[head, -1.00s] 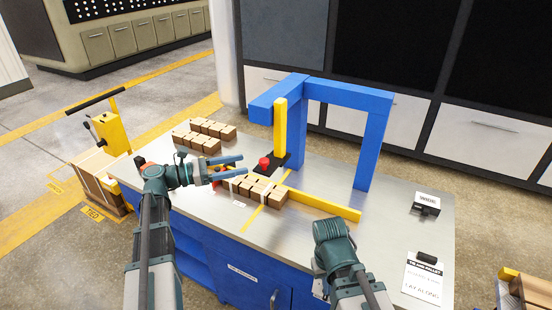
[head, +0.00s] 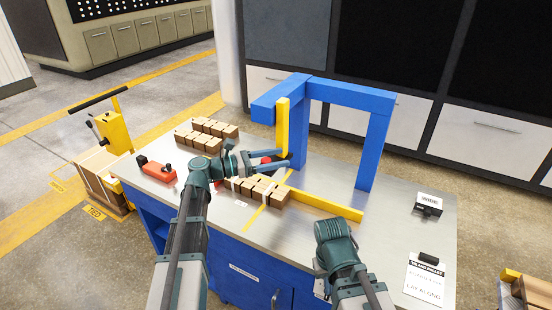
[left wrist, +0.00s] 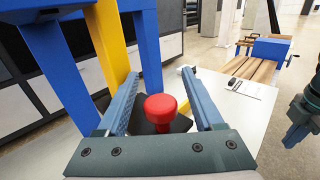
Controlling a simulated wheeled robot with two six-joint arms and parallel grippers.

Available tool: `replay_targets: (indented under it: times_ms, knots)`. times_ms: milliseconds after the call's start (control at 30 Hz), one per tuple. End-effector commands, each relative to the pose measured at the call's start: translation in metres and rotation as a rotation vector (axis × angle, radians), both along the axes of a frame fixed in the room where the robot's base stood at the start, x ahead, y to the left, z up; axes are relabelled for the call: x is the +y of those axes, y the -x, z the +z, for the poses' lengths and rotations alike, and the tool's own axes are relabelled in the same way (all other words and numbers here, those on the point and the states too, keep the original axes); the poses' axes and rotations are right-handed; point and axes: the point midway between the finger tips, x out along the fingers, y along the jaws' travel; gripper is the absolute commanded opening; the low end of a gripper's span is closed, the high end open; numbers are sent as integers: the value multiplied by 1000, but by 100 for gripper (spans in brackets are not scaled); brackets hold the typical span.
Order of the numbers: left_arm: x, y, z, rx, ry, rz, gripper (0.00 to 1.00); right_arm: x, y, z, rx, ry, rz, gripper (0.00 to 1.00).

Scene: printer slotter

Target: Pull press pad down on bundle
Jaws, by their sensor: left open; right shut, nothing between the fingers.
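The press pad is a dark plate (left wrist: 178,124) with a red knob (left wrist: 160,107) on top, at the foot of a yellow post (head: 282,127). My left gripper (head: 284,159) is open, and its two fingers lie on either side of the red knob in the left wrist view. Whether they touch it I cannot tell. The bundle (head: 268,192), brown blocks with a white band, lies in front of the pad along a yellow fence (head: 325,206). My right gripper (left wrist: 295,136) is shut and empty at the right edge of the left wrist view.
A blue frame (head: 345,95) stands over the metal table. More brown blocks (head: 205,135) lie at the back left. A red-orange tool (head: 157,170) lies at the left end. A small black box (head: 428,207) sits on the right, where much of the tabletop is bare.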

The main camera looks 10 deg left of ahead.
Motion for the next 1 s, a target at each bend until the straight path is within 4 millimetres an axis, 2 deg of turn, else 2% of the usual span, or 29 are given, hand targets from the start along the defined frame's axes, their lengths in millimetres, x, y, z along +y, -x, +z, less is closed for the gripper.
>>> replay_targets:
  times_ms: [67,300,400,567,733,867,1000]
  knots:
    - [0,0,0,0,0,0,69,0,0,0,0,0,0,0]
    - [0,0,0,0,0,0,25,0,0,0,0,0,0,0]
    - [0,0,0,0,0,0,12,0,0,0,0,0,0,0]
    - [0,0,-3,0,0,0,12,0,0,-3,0,0,0,0]
    - [0,0,-14,0,0,0,12,0,0,-14,0,0,0,0]
    - [0,0,-31,0,0,0,12,0,0,-31,0,0,0,0]
    - [0,0,-55,0,0,0,12,0,0,-55,0,0,1,0]
